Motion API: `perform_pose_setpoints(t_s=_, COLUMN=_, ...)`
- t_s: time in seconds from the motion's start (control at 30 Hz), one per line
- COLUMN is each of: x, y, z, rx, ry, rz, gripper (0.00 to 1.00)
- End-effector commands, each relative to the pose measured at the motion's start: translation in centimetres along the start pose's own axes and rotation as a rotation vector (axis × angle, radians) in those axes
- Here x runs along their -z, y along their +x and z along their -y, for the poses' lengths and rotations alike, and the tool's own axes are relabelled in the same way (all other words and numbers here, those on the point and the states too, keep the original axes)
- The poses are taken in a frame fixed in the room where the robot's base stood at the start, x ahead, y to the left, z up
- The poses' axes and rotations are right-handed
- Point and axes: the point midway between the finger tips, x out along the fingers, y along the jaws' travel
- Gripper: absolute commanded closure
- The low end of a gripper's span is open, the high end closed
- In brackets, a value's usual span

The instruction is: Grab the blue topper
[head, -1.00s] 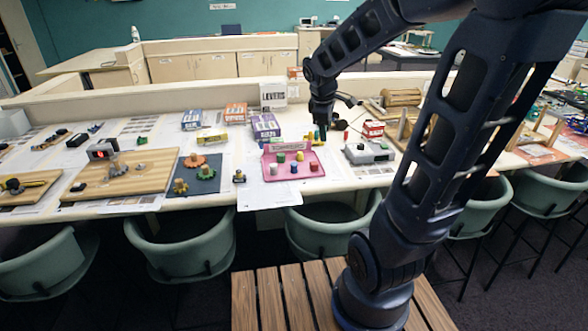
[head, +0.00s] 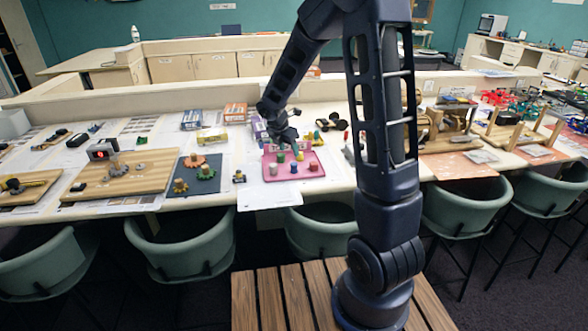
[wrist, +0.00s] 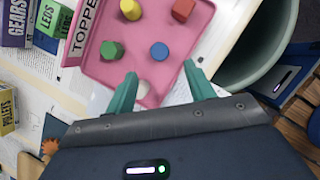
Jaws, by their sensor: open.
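The blue topper (wrist: 159,51) stands on a pink tray (wrist: 135,70) among other toppers. It also shows in the head view (head: 294,168) at the tray's front middle. My gripper (wrist: 160,70) is open and empty. In the wrist view its two green fingers point toward the tray, with the blue topper just ahead of the gap between them. In the head view my gripper (head: 286,142) is above the back left part of the tray (head: 310,171). I cannot tell its exact height.
On the tray are a green topper (wrist: 111,50), a yellow one (wrist: 130,9), a red one (wrist: 183,10) and a whitish one (wrist: 141,88) near the fingers. Purple and green boxes stand beside the tray. A green chair (wrist: 258,60) is at its other side.

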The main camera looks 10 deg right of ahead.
Motion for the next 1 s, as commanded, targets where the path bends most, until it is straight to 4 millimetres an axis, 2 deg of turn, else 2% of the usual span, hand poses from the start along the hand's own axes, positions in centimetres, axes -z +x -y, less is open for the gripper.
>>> perform_pose_setpoints(t_s=0.3, x=0.1, y=4.3, z=0.1, rx=0.004, ry=0.002, rz=-0.001, gripper=0.46)
perform_pose_setpoints(t_s=0.63, x=0.1, y=6.0, z=0.1, rx=0.003, ry=0.003, rz=-0.001, gripper=0.46)
perform_pose_setpoints(t_s=1.0, x=0.3, y=10.1, z=-0.1, rx=0.003, ry=0.004, rz=-0.001, gripper=0.46)
